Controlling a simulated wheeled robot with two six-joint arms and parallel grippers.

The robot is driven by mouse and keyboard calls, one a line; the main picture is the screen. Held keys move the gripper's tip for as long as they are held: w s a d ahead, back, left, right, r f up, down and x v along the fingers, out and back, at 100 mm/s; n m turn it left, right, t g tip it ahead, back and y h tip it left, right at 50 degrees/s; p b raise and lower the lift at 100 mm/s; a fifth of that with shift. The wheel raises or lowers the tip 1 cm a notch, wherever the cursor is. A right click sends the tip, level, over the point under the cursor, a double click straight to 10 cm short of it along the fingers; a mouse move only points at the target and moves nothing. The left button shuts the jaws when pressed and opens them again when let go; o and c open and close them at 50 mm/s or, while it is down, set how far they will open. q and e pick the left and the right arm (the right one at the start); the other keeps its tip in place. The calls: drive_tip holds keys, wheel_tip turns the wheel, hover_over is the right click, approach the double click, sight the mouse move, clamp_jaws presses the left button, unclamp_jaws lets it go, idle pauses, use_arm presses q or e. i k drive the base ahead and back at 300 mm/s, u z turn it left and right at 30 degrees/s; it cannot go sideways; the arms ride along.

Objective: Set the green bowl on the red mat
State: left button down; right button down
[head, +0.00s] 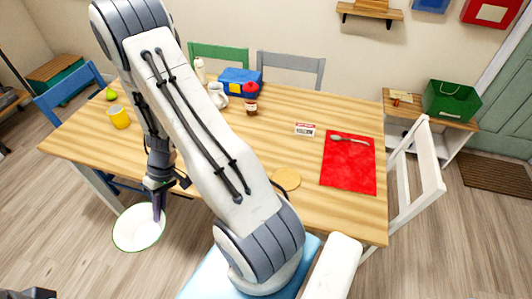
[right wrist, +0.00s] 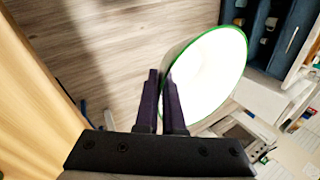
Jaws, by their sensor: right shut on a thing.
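The green bowl (head: 138,232), white inside with a green rim, is off the left front side of the table, over the floor. My right gripper (head: 159,212) is shut on its rim. In the right wrist view the fingers (right wrist: 163,80) meet the near edge of the bowl (right wrist: 208,75), which looks tilted there. The red mat (head: 347,172) lies flat on the right part of the table, with a spoon (head: 350,138) across its far end. A dark piece at the bottom left corner seems to be my left gripper (head: 40,293), mostly cut off.
A white chair (head: 428,160) stands at the right.

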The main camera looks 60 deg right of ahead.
sight(349, 165)
drive_tip(key=u, duration=0.85)
drive_tip(key=k, duration=1.55)
drive_tip(key=z, duration=1.65)
